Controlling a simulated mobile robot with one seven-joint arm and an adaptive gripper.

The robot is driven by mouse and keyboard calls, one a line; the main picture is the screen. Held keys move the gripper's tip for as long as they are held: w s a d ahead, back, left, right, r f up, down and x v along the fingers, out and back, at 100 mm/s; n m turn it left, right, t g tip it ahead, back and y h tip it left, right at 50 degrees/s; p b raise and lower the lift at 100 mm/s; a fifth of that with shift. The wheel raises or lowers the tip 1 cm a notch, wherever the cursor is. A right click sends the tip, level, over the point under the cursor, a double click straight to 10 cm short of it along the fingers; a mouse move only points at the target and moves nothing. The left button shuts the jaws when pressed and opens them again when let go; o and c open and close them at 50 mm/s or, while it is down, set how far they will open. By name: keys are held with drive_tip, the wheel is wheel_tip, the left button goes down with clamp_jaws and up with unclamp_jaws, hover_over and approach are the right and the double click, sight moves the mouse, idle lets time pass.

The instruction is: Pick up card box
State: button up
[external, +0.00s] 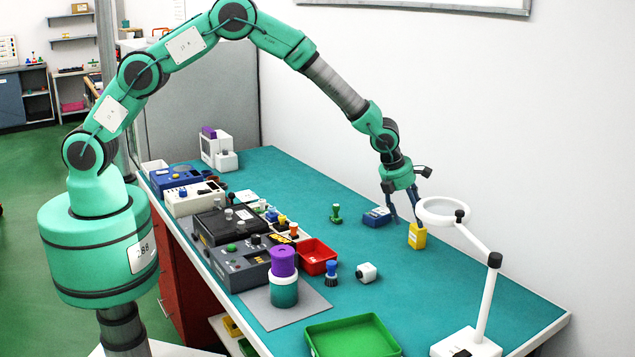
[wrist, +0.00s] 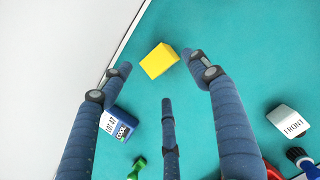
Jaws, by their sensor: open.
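My gripper (external: 404,219) is open above the far part of the teal bench; its blue fingers are spread and empty in the wrist view (wrist: 160,78). A small yellow box (external: 417,236) stands by the fingertips. In the wrist view the yellow box (wrist: 159,60) lies ahead of the fingers, between the two outer tips. A blue box with a white label (external: 376,217) lies just left of the gripper. In the wrist view the blue box (wrist: 119,124) shows partly behind the left finger. I cannot tell which of these is the card box.
A white magnifier lamp (external: 490,285) stands right of the yellow box, its ring close to my gripper. A green stamp-like piece (external: 336,213), a white block (external: 366,272), a red bin (external: 318,257) and a green tray (external: 352,337) are on the bench. A wall runs behind.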

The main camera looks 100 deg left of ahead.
sight(415, 227)
drive_tip(key=shift+w+a+f, duration=0.15)
drive_tip(key=shift+w+f, duration=0.1)
drive_tip(key=shift+f, duration=0.25)
drive_tip(key=shift+f, duration=0.15)
drive_tip(key=shift+x, duration=2.5)
drive_tip(key=c, duration=1.4)
